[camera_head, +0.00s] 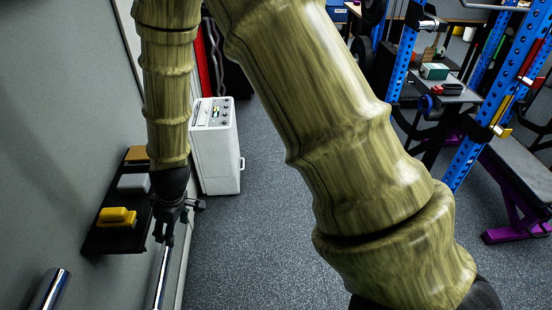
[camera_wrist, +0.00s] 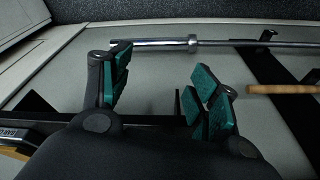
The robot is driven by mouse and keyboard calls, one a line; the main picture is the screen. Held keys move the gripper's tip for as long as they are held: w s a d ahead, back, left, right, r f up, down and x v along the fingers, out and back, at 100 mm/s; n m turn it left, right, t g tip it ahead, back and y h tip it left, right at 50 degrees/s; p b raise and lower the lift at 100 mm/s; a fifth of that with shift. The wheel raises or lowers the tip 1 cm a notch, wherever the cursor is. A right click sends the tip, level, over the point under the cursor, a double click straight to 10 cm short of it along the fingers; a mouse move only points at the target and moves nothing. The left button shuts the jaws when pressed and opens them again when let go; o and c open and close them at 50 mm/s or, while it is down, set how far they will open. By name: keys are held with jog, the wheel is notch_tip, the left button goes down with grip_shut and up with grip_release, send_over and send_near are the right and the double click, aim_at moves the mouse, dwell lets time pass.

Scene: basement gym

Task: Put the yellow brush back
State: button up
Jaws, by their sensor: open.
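The yellow brush (camera_head: 117,217) lies on the near part of a dark wall shelf (camera_head: 98,240) at the left of the head view. My gripper (camera_head: 164,238) hangs pointing down just to the right of the shelf's edge, apart from the brush. In the wrist view its two teal-padded fingers (camera_wrist: 160,82) are spread, with nothing held between them. I cannot make out the yellow brush in the wrist view.
A grey block (camera_head: 133,184) and a brown block (camera_head: 136,154) share the shelf. Chrome bars (camera_head: 162,276) stand below it; one also shows in the wrist view (camera_wrist: 240,43). A white cabinet (camera_head: 217,150) stands beyond my gripper. Open floor (camera_head: 255,255) lies to the right.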

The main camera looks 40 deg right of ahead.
jog(key=s+d+f+m+g+h, duration=0.1)
jog(key=s+d+f+m, duration=0.15)
jog(key=s+f, duration=0.4)
jog(key=s+d+f+m, duration=0.1)
jog(key=s+d+f, duration=0.3)
jog(key=s+f, duration=0.3)
jog(key=s+d+f+m, duration=0.2)
jog(key=s+f, duration=0.3)
jog(key=s, duration=0.3)
jog(key=s+d+f+m+g+h, duration=0.1)
jog(key=s+d+f+m, duration=0.1)
jog(key=s+f, duration=0.3)
jog(key=s+d, duration=0.1)
jog(key=s, duration=0.3)
jog(key=shift+d, duration=0.15)
